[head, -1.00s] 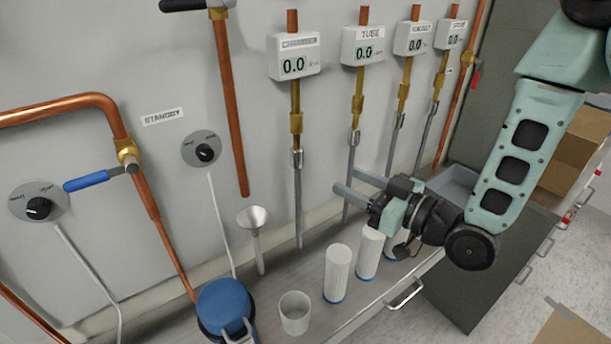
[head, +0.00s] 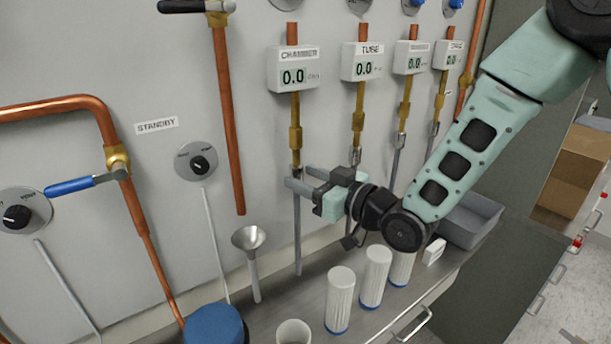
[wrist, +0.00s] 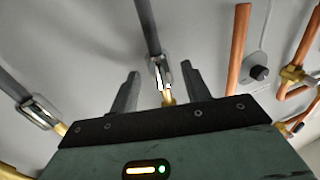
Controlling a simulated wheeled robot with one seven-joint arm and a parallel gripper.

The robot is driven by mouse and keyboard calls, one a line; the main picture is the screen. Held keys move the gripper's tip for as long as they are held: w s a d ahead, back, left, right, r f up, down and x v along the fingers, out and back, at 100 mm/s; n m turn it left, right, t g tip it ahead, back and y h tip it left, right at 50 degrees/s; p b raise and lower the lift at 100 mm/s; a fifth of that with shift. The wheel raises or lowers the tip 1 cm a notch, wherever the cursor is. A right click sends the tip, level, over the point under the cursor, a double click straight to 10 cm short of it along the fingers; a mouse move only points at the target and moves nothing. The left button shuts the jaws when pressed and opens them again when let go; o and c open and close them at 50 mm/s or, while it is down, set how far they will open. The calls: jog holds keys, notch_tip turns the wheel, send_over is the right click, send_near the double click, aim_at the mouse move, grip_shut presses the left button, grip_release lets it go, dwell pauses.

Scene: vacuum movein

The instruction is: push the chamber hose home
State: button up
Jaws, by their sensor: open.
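The chamber hose (head: 297,232) is a grey tube hanging along the wall under the brass fitting of the box labelled CHAMBER (head: 293,70). It also shows in the wrist view (wrist: 145,22), with a metal end piece (wrist: 159,72) at the brass fitting (wrist: 168,98). My gripper (head: 297,178) is at the hose's upper end in the head view. In the wrist view its two fingers (wrist: 155,85) stand apart, one on each side of the hose end, with visible gaps. I cannot tell how far the hose sits on its fitting.
The TUBE hose (head: 357,155) hangs just right of the chamber line. A bare copper pipe (head: 228,120) and a funnel (head: 249,240) are to the left. White cylinders (head: 340,298), a cup (head: 293,332) and a blue-lidded vessel (head: 213,325) stand on the bench below.

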jog(key=shift+w+a, duration=0.2)
jog(key=shift+a, duration=0.05)
grip_shut()
notch_tip(320, 180, up, 4)
jog(key=shift+r+p, duration=0.1)
jog(key=shift+p, duration=0.5)
grip_release()
